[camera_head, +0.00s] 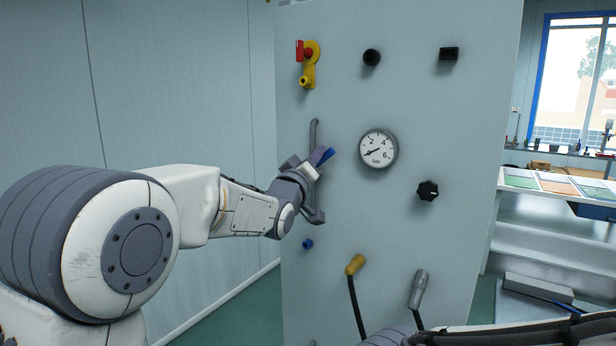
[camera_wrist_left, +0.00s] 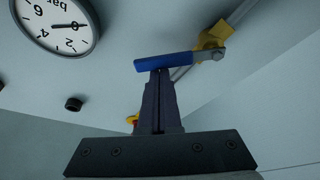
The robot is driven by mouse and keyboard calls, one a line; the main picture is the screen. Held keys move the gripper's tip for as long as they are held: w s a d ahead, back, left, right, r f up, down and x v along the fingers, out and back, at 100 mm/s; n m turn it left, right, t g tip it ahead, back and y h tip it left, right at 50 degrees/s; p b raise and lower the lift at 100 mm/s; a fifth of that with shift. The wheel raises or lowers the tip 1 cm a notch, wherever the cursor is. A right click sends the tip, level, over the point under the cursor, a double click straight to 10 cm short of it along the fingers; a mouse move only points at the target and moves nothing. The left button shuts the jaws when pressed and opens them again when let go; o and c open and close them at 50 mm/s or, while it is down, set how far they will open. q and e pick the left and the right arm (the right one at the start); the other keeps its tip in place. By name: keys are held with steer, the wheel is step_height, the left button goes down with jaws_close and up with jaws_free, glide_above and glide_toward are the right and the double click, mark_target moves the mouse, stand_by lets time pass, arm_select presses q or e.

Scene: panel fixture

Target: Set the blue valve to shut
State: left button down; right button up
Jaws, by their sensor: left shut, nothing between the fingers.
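The blue valve handle (camera_head: 327,156) is on the panel left of the gauge, by a grey upright pipe (camera_head: 314,132). In the left wrist view the blue handle (camera_wrist_left: 163,62) reaches left from a yellow valve body (camera_wrist_left: 211,38) and stands at an angle to the pipe (camera_wrist_left: 240,12). My left gripper (camera_head: 318,170) is at the valve and hides most of its body in the head view. In the wrist view its fingers (camera_wrist_left: 160,76) are shut and empty, tips right at the handle's edge; I cannot tell if they touch. My right gripper is not in view.
The panel holds a round gauge (camera_head: 378,149), a black knob (camera_head: 428,190), a red and yellow valve (camera_head: 308,62), black buttons (camera_head: 372,57), a small blue knob (camera_head: 308,244), and yellow (camera_head: 355,265) and grey (camera_head: 418,289) plugs with cables. A bench (camera_head: 560,185) stands at right.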

arm_select(q)
steer(key=f+m+h+b, duration=0.1)
steer(key=m+b, duration=0.1)
steer(key=d+f+m+h+b, duration=0.1)
steer(key=m+b, duration=0.2)
steer(key=s+d+f+m+g+h+b, duration=0.1)
steer(key=m+b, duration=0.2)
steer(key=shift+s+f+h, duration=0.1)
steer(key=shift+f+h, duration=0.2)
steer(key=shift+f, duration=0.1)
stand_by(0.4)
